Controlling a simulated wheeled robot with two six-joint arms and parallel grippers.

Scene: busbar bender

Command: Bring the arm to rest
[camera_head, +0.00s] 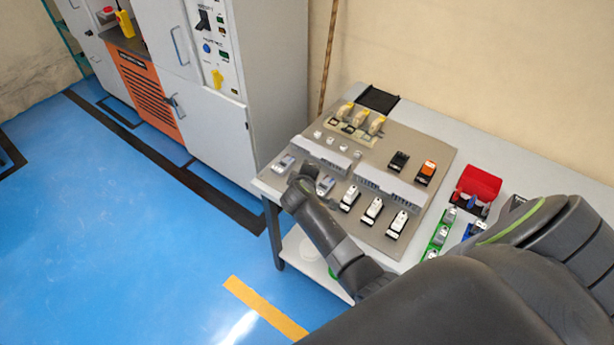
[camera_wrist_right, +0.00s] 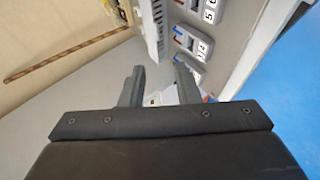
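My right arm reaches in from the right of the head view. Its dark wrist end, with the right gripper (camera_head: 301,182), is over the front left part of the grey component board (camera_head: 385,158). In the right wrist view the two fingers of the right gripper (camera_wrist_right: 160,72) stand apart with nothing held between them. A grey-white block of the board shows just past the fingers there. In the head view the fingertips are small and partly hidden by my wrist, so I cannot tell whether they touch the board. My left arm and left gripper are not in view.
The board lies on a light table (camera_head: 530,155). It carries white breaker blocks (camera_head: 373,210), yellow-topped parts (camera_head: 377,125) and grey ducts. A red bin (camera_head: 477,186) and a green strip stand at its right. A grey cabinet (camera_head: 215,130) stands left; the blue floor (camera_head: 120,230) is open.

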